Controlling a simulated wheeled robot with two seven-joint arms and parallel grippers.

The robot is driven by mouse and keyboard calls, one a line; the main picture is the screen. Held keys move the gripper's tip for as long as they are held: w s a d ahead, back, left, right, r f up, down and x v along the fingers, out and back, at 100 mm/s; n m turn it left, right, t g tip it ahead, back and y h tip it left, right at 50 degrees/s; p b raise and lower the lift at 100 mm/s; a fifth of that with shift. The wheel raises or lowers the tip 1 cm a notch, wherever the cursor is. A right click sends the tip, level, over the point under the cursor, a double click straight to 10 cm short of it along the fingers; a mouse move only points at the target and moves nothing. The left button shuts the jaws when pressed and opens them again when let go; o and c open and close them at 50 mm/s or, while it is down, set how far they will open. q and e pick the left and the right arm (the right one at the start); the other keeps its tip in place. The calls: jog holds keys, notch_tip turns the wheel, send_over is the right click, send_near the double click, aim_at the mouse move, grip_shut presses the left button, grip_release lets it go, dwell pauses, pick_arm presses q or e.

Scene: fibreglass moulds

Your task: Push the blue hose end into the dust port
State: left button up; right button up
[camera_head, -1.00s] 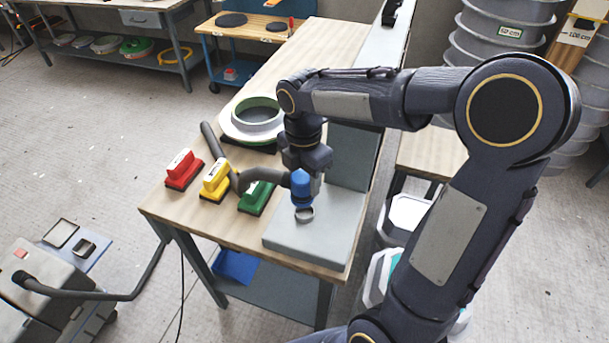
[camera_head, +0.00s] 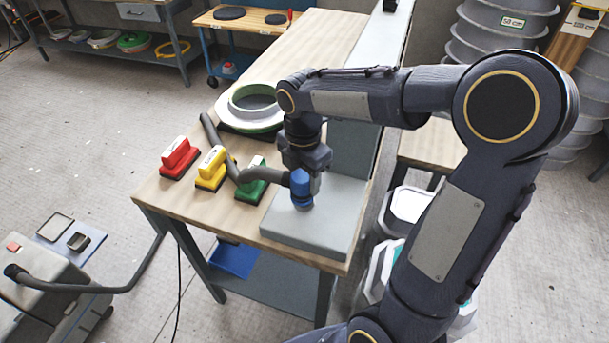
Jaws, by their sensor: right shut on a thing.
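The blue hose end (camera_head: 301,188) points down over the grey block (camera_head: 318,228) at the table's near corner. My right gripper (camera_head: 308,180) is shut on it from behind and above. The hose end looks upright, its lower rim at the block's top. The round dust port on that block is hidden behind the hose end. I cannot tell how deep the hose end sits in it. The dark grey hose (camera_head: 222,150) runs left from the hose end, over the sanding blocks. My left gripper is not in view.
Red (camera_head: 179,157), yellow (camera_head: 213,168) and green (camera_head: 252,181) sanding blocks stand left of the grey block. A round green-and-white mould (camera_head: 240,115) lies behind them. A grey upright panel (camera_head: 352,150) stands behind the grey block. A grey machine (camera_head: 45,285) is on the floor.

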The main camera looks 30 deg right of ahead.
jog(key=shift+d+p, duration=0.25)
jog(key=shift+p, duration=0.1)
dwell(1.6)
jog(key=shift+f+b, duration=0.45)
jog(key=shift+f, duration=0.15)
dwell(0.4)
jog(key=o, duration=1)
jog(key=shift+r, duration=0.1)
notch_tip(320, 180, up, 8)
jog(key=shift+w+f, duration=0.1)
jog(key=shift+f, duration=0.05)
jog(key=s+a+f+m+t+y, duration=0.1)
jog(key=s+m+t, duration=0.1)
jog(key=s+m, duration=0.3)
jog(key=s+a+f+m+t+y, duration=0.1)
jog(key=s+a+m+t, duration=0.1)
jog(key=s+m, duration=0.4)
jog(key=s+a+f+m+t+y, duration=0.1)
jog(key=s+a+m, duration=0.1)
jog(key=s+m, duration=0.4)
jog(key=shift+s+f+m+t+y, duration=0.1)
jog(key=shift+f+m+t+y, duration=0.1)
jog(key=shift+m, duration=1.15)
jog(key=shift+s+f+m+t+y, duration=0.1)
jog(key=shift+f+m+t+y, duration=0.1)
jog(key=shift+m, duration=1.15)
